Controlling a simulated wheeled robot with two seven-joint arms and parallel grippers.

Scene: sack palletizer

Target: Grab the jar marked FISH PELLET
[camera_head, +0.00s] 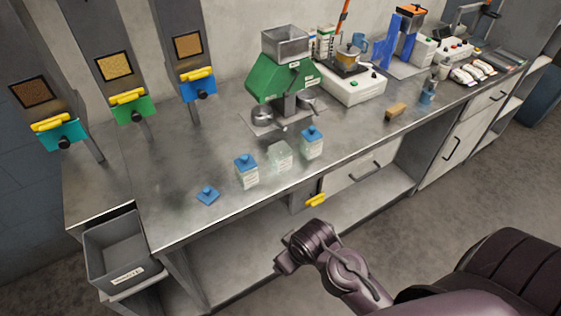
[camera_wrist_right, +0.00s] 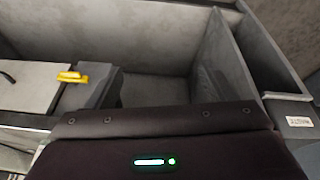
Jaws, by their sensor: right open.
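Three small clear jars with white labels stand on the grey bench near its front edge in the head view. The left jar (camera_head: 246,175) and the right jar (camera_head: 312,145) have blue lids; the middle jar (camera_head: 280,157) is open. A loose blue lid (camera_head: 208,196) lies to their left. The labels are too small to read, so I cannot tell which says FISH PELLET. My right gripper (camera_head: 284,263) is open, in front of the bench and apart from the jars. Its fingers do not show clearly. My left gripper is out of view.
A green machine (camera_head: 280,80) stands behind the jars, with a white hotplate (camera_head: 352,88) to its right. Dispensers with yellow handles (camera_head: 128,97) stand at the left. A grey bin (camera_head: 112,250) hangs by the bench's left end. A yellow handle (camera_wrist_right: 72,77) shows in the wrist view.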

